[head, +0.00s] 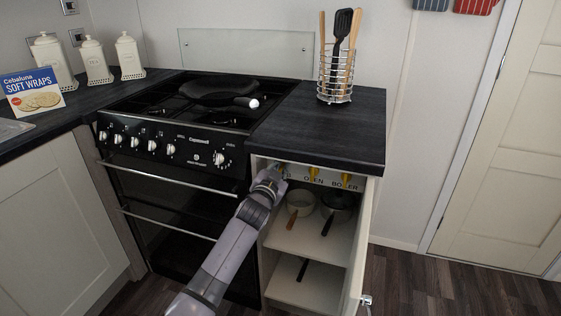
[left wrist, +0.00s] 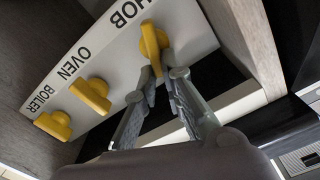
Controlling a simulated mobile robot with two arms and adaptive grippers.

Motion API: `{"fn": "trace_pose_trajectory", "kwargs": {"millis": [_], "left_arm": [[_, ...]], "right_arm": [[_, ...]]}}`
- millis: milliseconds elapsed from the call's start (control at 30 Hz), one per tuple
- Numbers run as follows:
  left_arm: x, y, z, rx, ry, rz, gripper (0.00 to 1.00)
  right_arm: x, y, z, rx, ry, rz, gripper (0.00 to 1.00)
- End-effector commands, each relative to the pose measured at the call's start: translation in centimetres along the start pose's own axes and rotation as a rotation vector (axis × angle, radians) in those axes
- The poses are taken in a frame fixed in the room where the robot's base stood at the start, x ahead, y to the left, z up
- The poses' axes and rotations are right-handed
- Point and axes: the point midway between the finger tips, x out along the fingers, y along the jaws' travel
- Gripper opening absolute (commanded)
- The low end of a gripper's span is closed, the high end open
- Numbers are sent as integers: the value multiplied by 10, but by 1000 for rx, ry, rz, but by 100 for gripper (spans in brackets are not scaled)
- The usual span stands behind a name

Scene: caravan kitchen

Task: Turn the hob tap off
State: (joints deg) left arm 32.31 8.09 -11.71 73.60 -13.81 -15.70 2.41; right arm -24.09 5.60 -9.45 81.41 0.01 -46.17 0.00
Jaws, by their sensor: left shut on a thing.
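The yellow hob tap (left wrist: 150,40) sits beside the word HOB on a white panel (left wrist: 118,62) in the left wrist view. Its handle lies at a different angle from the other two taps' handles. My left gripper (left wrist: 156,84) is shut on the lower end of this handle, with one finger on each side. In the head view my left gripper (head: 277,172) reaches into the top of the open cupboard and mostly hides the hob tap. My right gripper is not in view.
The yellow oven tap (left wrist: 91,95) and boiler tap (left wrist: 54,125) are beside the hob tap. The open cupboard door (head: 359,245) stands on the right. Pans (head: 299,204) sit on the shelf below.

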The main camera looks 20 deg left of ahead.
Motion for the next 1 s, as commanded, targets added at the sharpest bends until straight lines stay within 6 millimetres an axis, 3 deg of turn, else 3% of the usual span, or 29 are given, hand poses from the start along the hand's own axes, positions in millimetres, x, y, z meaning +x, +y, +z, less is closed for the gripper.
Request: {"fn": "trace_pose_trajectory", "kwargs": {"millis": [400, 1000], "left_arm": [[0, 11, 3, 397, -2, 2, 0], [0, 22, 12, 930, -1, 2, 0]], "right_arm": [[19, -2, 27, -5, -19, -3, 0], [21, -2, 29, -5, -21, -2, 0]]}}
